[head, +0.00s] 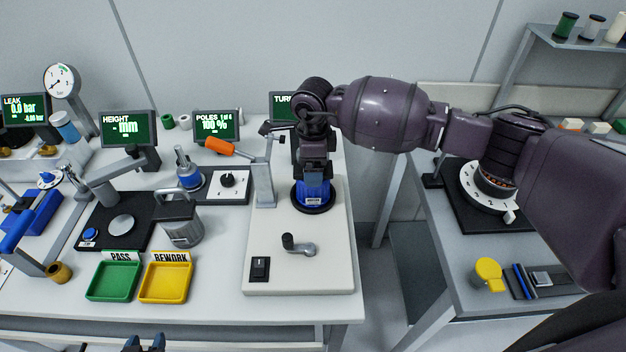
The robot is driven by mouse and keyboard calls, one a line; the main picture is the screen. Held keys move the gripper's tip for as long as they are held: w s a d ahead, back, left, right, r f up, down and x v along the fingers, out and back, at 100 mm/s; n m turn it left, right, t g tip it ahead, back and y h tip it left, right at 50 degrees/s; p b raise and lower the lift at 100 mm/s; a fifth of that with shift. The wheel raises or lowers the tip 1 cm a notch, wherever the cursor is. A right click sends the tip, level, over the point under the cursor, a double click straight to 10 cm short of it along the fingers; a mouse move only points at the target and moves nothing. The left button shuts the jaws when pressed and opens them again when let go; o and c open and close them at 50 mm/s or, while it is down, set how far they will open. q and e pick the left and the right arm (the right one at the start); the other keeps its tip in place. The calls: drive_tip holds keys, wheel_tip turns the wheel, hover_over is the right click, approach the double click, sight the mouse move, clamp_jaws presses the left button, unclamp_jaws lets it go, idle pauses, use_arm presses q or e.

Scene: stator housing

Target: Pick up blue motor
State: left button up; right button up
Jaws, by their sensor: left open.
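The blue motor (314,192) stands upright on a dark round base at the back of the white test block (325,262). My right arm comes in from the right and its gripper (314,170) points down right over the motor's top. Its fingers look dark and merge with the motor's upper part, so I cannot tell whether they are apart or touching it. The motor's top is hidden by this gripper. My left gripper (143,343) shows only its fingertips at the bottom edge, open and empty, well away from the motor.
A crank handle (300,245) and a switch (260,268) sit on the block in front of the motor. A post with an orange handle (219,146) stands to the left. Green (113,281) and yellow (166,282) trays lie further left. A gap separates the right-hand table (440,262).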

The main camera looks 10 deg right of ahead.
clamp_jaws()
drive_tip(key=shift+r, duration=0.15)
drive_tip(key=shift+w, duration=0.1)
idle(0.3)
